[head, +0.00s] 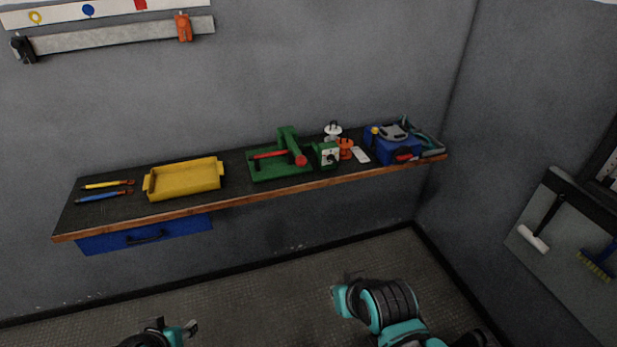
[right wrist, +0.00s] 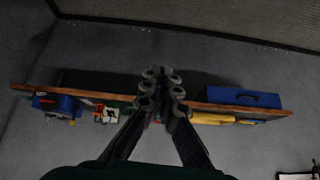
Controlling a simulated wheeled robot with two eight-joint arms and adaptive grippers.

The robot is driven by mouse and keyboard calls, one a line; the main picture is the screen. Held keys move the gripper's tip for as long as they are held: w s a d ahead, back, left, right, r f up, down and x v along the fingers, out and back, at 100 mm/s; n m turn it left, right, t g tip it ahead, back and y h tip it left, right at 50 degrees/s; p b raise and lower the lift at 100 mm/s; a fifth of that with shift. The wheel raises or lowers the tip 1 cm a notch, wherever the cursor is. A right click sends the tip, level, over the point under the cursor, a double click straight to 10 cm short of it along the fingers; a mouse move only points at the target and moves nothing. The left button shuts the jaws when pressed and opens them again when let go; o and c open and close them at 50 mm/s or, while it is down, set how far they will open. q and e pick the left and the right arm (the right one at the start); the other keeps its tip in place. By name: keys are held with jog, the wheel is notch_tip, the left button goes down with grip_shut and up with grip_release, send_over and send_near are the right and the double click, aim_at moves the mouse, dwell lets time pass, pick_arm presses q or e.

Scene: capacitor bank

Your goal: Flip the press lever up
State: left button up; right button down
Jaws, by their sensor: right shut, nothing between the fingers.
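A green press (head: 281,174) stands on the wall bench, right of its middle, in the head view. Its red lever (head: 269,154) lies low and nearly flat across the press, with a red rounded part at its right end beside the green upright. In the right wrist view, which looks upside down, my right gripper (right wrist: 163,92) is shut and empty in front of the bench, apart from it; its fingers hide most of the press.
The dark bench has a wooden front edge (head: 240,202). A green box with a dial, an orange part (head: 346,148) and a blue box (head: 392,150) stand right. A blue drawer (head: 145,237) hangs below.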

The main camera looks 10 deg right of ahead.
jog(key=w+a+m+t+y+b, duration=0.2)
jog(key=w+m+y, duration=0.15)
jog(key=w, duration=0.65)
jog(key=w+a+m+t+y+b, duration=0.25)
jog(key=w+m, duration=0.25)
jog(key=w, duration=0.4)
jog(key=w+a+m+t+y+b, duration=0.1)
jog(key=w+a+m+y+b, duration=0.2)
jog(key=w, duration=0.7)
jog(key=w+d+f+m+t+h+b, duration=0.1)
jog(key=w+d+f+m+t, duration=0.3)
jog(key=d+m, duration=0.4)
jog(key=w+d+f+m+t+h+b, duration=0.2)
jog(key=w+d+f+m+t, duration=0.2)
jog(key=d+f+m, duration=0.4)
jog(key=shift+w+d+f+m+t+b, duration=0.15)
jog(key=shift+w+f+m+t+b, duration=0.25)
jog(key=shift+m+t, duration=0.4)
